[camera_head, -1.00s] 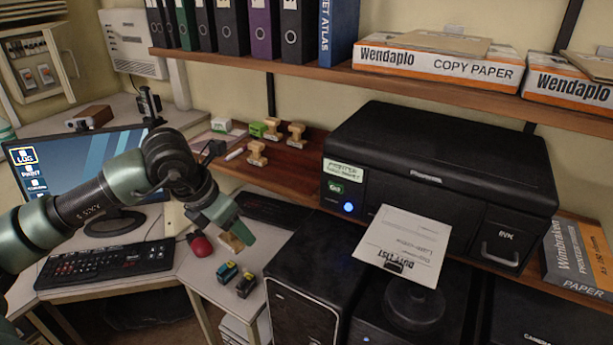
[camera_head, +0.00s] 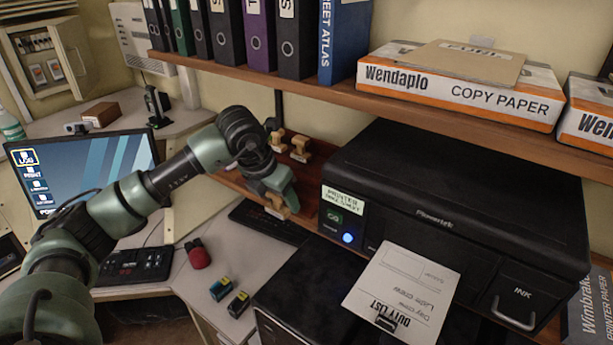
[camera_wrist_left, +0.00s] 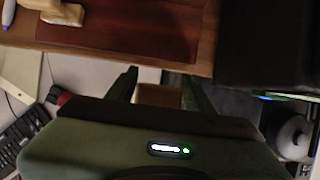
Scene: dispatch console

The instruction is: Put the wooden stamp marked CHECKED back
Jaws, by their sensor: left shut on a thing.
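My left gripper (camera_head: 276,207) is shut on a wooden stamp (camera_head: 282,212), held in front of the low wooden shelf beside the printer. In the left wrist view the held stamp (camera_wrist_left: 158,95) shows as a plain wooden block between the fingers; no marking on it can be read. Two other wooden stamps stand on the shelf behind the arm, one at the back (camera_head: 278,140) and one to its right (camera_head: 300,147). A reddish-brown mat (camera_wrist_left: 125,30) lies on the shelf, with bare mat at the shelf's front. My right gripper is not in view.
The black printer (camera_head: 450,215) stands right of the stamps. A keyboard (camera_head: 270,222) lies below the shelf edge. An upper shelf (camera_head: 330,85) with binders and paper boxes runs above.

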